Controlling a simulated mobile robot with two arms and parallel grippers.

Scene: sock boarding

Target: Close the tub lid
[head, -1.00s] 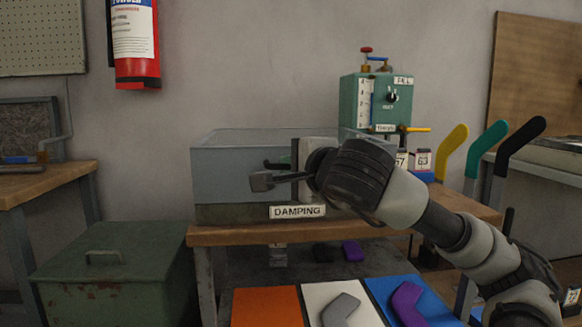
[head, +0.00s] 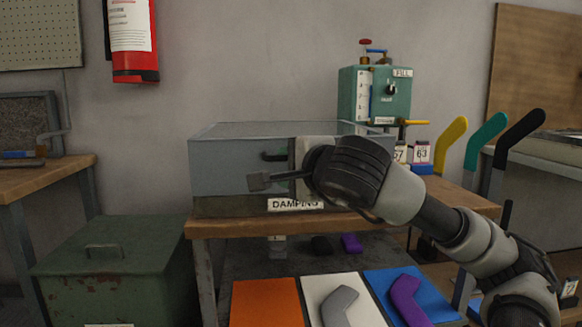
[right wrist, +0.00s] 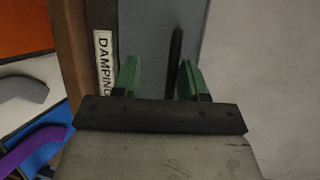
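The tub (head: 240,205) labelled DAMPING stands on a wooden bench. Its blue-grey translucent upper part, apparently the lid (head: 225,175), sits over the darker base, with a dark handle (head: 273,156) on its front. I cannot tell whether it is fully shut. My right gripper (head: 303,165) is at the front of the lid, its fingertips mostly hidden in the head view. In the right wrist view, its green fingers (right wrist: 159,78) are apart, with the dark handle bar (right wrist: 175,55) between them, nearer the right-hand finger. I cannot tell whether they touch. My left gripper is not in view.
A green pump-like machine (head: 378,95) stands behind the tub to the right. Yellow, green and black foot forms (head: 480,140) stand further right. A green metal box (head: 115,260) is on the floor at left. Orange, white and blue panels (head: 265,300) lie in front, with grey and purple forms.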

